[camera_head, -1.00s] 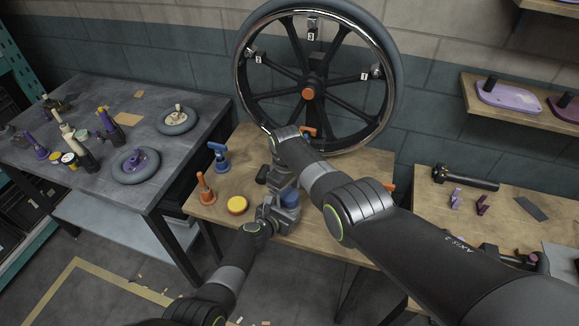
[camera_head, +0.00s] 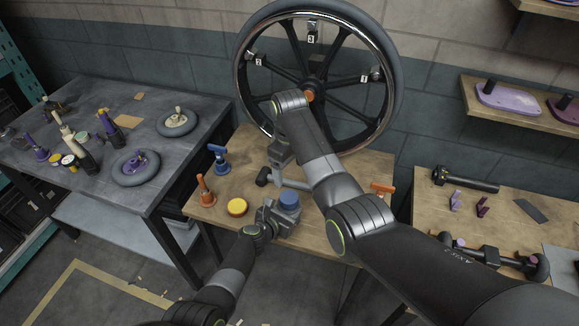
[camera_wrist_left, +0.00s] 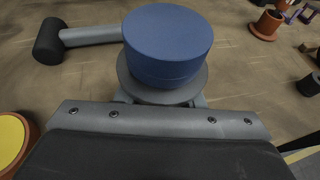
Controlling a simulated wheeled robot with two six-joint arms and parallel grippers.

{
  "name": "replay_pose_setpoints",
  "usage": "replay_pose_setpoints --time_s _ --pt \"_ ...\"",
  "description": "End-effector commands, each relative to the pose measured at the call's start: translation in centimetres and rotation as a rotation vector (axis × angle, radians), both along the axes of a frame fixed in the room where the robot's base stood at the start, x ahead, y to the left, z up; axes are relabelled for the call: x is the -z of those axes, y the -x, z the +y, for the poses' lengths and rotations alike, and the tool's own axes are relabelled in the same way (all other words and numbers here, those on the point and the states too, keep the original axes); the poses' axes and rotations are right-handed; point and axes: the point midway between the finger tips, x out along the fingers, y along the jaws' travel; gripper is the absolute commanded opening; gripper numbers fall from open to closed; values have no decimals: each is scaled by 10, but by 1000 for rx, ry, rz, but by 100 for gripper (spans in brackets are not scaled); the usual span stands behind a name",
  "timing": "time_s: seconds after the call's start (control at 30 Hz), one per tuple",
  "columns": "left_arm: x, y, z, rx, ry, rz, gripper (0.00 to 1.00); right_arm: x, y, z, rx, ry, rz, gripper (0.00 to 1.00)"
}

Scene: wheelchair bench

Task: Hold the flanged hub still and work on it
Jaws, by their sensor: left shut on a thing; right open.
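The flanged hub shows as a blue cylinder on a grey round flange (camera_head: 289,200), near the front of the middle bench. It also shows upright in the left wrist view (camera_wrist_left: 167,45). My left gripper (camera_head: 279,217) is shut on it from the near side; its fingertips are mostly hidden under the flange. My right gripper (camera_head: 281,158) is open above the bench, behind the hub and apart from it. Its fingers are small and partly hidden by my right arm. A grey-handled mallet with a black head (camera_head: 263,176) lies behind the hub, partly hidden in the left wrist view.
A yellow disc (camera_head: 237,206), an orange-handled tool (camera_head: 204,190) and a blue-handled tool (camera_head: 218,158) stand left of the hub. An orange T-shaped handle (camera_head: 382,188) is at the right. A large spoked wheel (camera_head: 390,95) stands at the back.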

Motion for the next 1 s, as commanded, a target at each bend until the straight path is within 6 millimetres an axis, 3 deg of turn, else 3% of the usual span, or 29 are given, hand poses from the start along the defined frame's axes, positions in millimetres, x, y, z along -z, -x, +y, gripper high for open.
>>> replay_pose_setpoints --time_s 0.23,0.27,0.43,0.77,1.0 --pt "0 0 0 0 0 0 0 -1 0 0 0 0 0 73" --pt "0 0 0 0 0 0 39 -1 0 0 0 0 0 73" --pt "0 0 0 0 0 0 60 -1 0 0 1 0 0 73" --pt "-2 2 1 0 0 0 60 -3 0 0 0 0 0 73" --pt "-16 22 15 -3 1 1 60 -26 0 0 0 0 0 73"
